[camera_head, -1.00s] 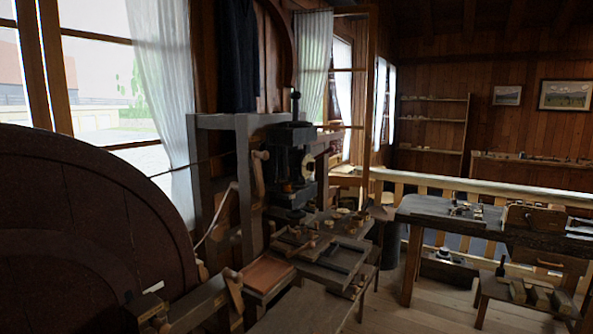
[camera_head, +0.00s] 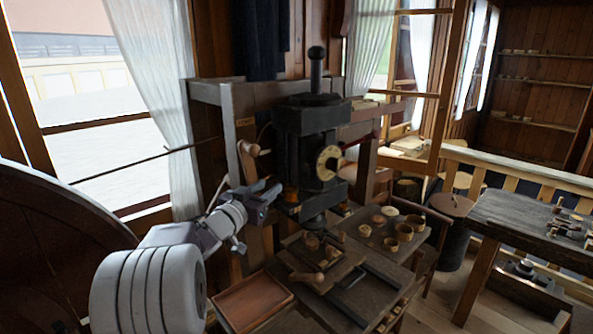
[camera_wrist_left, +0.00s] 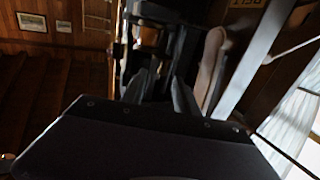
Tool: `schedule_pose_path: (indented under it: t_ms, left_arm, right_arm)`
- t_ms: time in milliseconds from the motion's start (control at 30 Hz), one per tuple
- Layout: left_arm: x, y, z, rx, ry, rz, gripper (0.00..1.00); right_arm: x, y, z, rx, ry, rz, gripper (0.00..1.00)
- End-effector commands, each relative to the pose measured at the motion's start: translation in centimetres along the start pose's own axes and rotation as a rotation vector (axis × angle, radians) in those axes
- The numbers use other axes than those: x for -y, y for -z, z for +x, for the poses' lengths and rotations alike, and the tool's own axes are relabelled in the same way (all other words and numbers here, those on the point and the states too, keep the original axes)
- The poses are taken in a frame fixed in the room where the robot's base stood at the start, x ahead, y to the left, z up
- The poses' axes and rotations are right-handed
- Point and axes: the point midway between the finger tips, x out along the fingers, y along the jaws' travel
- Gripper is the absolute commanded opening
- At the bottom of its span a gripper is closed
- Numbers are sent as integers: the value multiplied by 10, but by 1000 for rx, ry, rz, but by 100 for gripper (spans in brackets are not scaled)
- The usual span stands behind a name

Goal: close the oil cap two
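A black machine (camera_head: 308,150) with a tall knob on top and a pale round dial (camera_head: 328,162) stands in the middle of the head view. A small amber-brown fitting (camera_head: 290,193) sits low on its left side; it may be an oil cap, but I cannot tell which one or whether it is closed. My left gripper (camera_head: 266,194) is just left of this fitting, and contact cannot be made out. In the left wrist view its two dark fingers (camera_wrist_left: 160,88) stand apart with nothing visible between them. My right gripper is not in view.
A wooden handle (camera_head: 249,148) stands close above my left gripper and shows in the wrist view (camera_wrist_left: 208,66). A bench (camera_head: 375,250) with small turned pieces lies below right. A reddish tray (camera_head: 253,299) is in front. A large dark wheel (camera_head: 50,250) fills the left.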

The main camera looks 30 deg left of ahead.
Motion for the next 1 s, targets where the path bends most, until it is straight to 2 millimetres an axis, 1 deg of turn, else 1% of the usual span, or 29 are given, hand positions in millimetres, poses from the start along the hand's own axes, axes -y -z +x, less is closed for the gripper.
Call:
schedule_pose_path:
  t_ms: [67, 167, 300, 400, 500, 600, 833, 867, 900, 967, 1000]
  left_arm:
    - [0, 1, 6, 1, -1, 0, 36]
    - [-1, 1, 24, 1, -3, 0, 36]
    - [-1, 2, 55, 2, -2, 0, 36]
    - [-1, 1, 72, 2, -2, 0, 36]
    - [-1, 1, 84, 1, 0, -1, 36]
    - [-1, 0, 90, 1, 0, 0, 36]
    - [0, -1, 90, 1, 1, 1, 36]
    - [0, -1, 90, 1, 1, 0, 28]
    - [0, -1, 90, 1, 1, 0, 17]
    - [0, -1, 90, 1, 1, 0, 0]
    - [0, -1, 90, 1, 1, 0, 0]
  right_arm:
    - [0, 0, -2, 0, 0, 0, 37]
    - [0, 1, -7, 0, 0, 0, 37]
    - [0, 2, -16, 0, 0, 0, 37]
    - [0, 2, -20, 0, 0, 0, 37]
    - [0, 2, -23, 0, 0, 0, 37]
    - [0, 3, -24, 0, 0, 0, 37]
    - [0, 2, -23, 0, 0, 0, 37]
    - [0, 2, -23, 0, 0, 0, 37]
    - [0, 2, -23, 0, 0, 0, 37]
    - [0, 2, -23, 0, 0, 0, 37]
    - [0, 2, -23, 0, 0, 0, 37]
